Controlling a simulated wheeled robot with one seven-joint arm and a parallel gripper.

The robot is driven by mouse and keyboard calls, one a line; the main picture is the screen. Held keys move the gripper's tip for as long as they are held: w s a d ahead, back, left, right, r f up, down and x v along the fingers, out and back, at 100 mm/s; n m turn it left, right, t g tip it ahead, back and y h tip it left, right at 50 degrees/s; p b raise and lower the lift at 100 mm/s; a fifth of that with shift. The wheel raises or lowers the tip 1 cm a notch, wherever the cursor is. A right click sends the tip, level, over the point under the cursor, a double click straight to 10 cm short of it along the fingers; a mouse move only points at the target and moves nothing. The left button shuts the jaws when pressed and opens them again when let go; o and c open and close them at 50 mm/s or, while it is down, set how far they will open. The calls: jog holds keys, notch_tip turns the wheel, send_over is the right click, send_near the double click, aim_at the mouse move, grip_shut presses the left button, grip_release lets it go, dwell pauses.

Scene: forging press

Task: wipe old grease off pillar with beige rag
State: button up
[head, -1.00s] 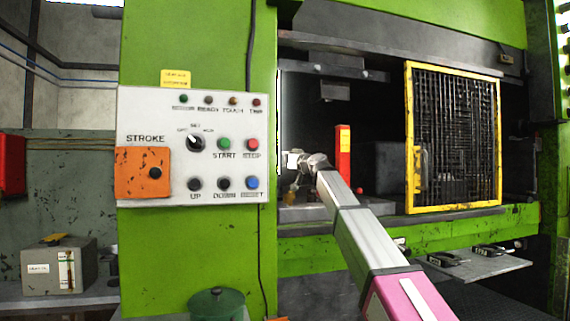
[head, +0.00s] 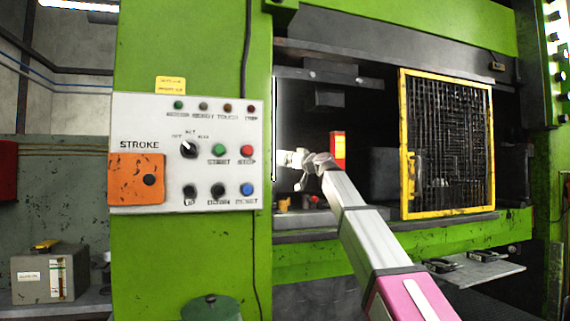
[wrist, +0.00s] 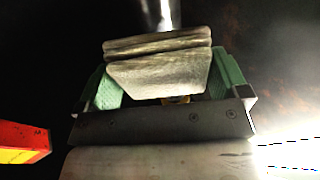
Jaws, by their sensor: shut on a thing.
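My gripper (wrist: 163,72) is shut on the folded beige rag (wrist: 160,48) in the wrist view, with a green finger on each side. The rag shows as thick, stacked layers, grey-beige and partly shadowed. A shiny round metal pillar (wrist: 161,13) stands just beyond the rag at the top of that view. Its lower part is hidden behind the rag, and I cannot tell whether they touch. No grease can be made out on it. In the head view my gripper (head: 288,159) is small, inside the press opening near its left edge; the rag is not clear there.
A red and yellow block (head: 338,149) stands just right of my wrist. A yellow-framed mesh guard (head: 447,145) covers the right of the opening. The control panel (head: 186,150) is on the green press column (head: 180,260) at left. A shelf (head: 468,271) juts out at lower right.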

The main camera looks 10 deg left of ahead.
jog(key=s+d, duration=1)
jog(key=s, duration=0.2)
jog(key=s+d+r, duration=0.1)
jog(key=s+d, duration=0.9)
jog(key=s, duration=0.3)
jog(key=shift+s, duration=0.15)
dwell(0.9)
jog(key=shift+s+d, duration=0.1)
dwell(0.4)
